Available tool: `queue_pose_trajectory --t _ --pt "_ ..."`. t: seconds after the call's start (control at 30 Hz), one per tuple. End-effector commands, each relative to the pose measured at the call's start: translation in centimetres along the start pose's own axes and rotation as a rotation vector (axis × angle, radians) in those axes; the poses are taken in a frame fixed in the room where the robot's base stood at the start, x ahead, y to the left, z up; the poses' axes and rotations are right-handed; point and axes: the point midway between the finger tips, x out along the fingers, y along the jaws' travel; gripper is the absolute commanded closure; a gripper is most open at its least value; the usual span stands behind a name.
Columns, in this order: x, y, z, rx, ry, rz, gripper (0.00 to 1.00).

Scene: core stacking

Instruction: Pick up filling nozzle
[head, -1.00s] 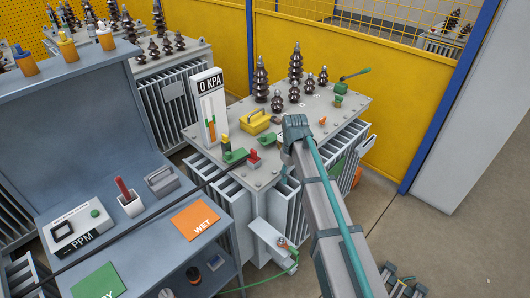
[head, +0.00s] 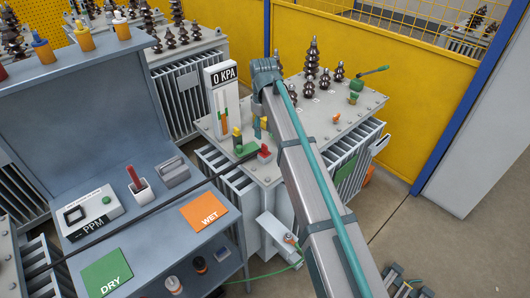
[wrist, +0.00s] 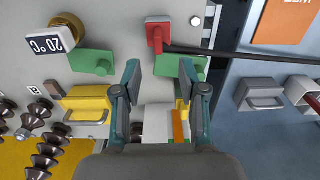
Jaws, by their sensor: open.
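A red piece (head: 264,152) at the end of a black hose sits near the front edge of the grey transformer lid (head: 325,125). It looks like the filling nozzle, though I cannot be sure. It also shows at the top of the wrist view (wrist: 155,36), with the hose running right. My gripper (wrist: 160,75) is open and empty above the lid, its two teal fingers pointing toward the red piece, which lies beyond the fingertips. In the head view my arm hides much of the lid, and the fingers are only partly visible.
A tall white 0 KPA gauge (head: 221,103) stands close to my gripper. Green blocks (wrist: 92,63) and a yellow handled box (wrist: 87,108) are near. Tall brown insulators (head: 313,58) stand behind my arm. A grey bench (head: 160,228) is at the left.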

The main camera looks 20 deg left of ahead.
Motion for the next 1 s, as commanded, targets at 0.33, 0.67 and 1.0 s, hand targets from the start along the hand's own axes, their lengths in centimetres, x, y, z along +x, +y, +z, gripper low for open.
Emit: queue_pose_trajectory --t 0.33,0.67,1.0 --pt "2.9 0.1 0.1 0.001 -0.001 0.000 0.58" --pt "6.6 0.2 0.3 0.001 -0.002 -0.001 0.58" --pt "7.8 0.2 0.2 0.001 0.000 0.000 0.58"
